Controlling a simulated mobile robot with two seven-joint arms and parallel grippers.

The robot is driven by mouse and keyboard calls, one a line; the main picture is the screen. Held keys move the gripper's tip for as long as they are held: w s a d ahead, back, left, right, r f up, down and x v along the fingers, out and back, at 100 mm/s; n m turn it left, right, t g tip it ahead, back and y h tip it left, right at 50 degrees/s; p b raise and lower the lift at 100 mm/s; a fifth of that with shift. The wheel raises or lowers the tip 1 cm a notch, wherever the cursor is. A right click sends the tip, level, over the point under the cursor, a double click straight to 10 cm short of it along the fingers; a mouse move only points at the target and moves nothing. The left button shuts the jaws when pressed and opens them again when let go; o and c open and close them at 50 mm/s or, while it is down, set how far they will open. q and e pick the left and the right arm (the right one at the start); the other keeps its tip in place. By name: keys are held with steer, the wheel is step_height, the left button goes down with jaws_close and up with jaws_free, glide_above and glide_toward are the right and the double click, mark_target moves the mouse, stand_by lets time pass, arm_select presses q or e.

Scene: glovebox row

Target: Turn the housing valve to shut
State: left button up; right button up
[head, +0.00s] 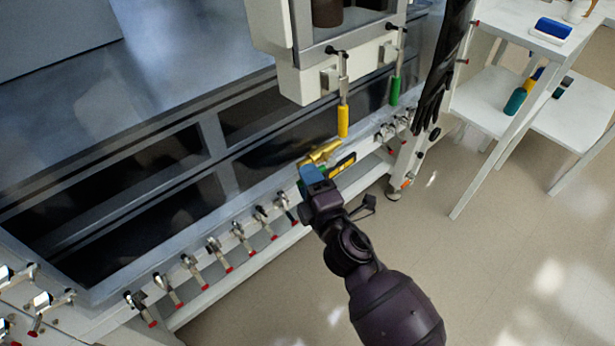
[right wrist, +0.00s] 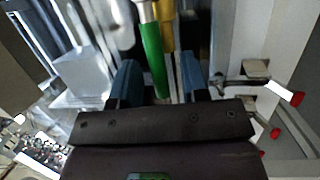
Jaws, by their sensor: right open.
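The housing valve shows a brass body (head: 320,153) at the front rail of the long enclosure in the head view. A green lever (right wrist: 152,60) reaches down between my fingers in the right wrist view, with the yellow-brass body (right wrist: 167,33) behind it. Only a bit of green shows beside my gripper in the head view. My right gripper (head: 311,177) has blue fingers and is at the valve. It is open, its fingers (right wrist: 158,82) on either side of the green lever, not closed on it. My left gripper is not in view.
A yellow handle (head: 343,121) and a green handle (head: 394,91) hang from the white box above. Red-tipped clamps (head: 215,250) line the front rail. A yellow-black label (head: 343,164) is beside the valve. A white table (head: 490,95) stands right; the floor between is clear.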

steer(key=shift+w+a, duration=0.15)
steer(key=shift+w, duration=0.15)
jaws_close()
steer(key=shift+r, duration=0.1)
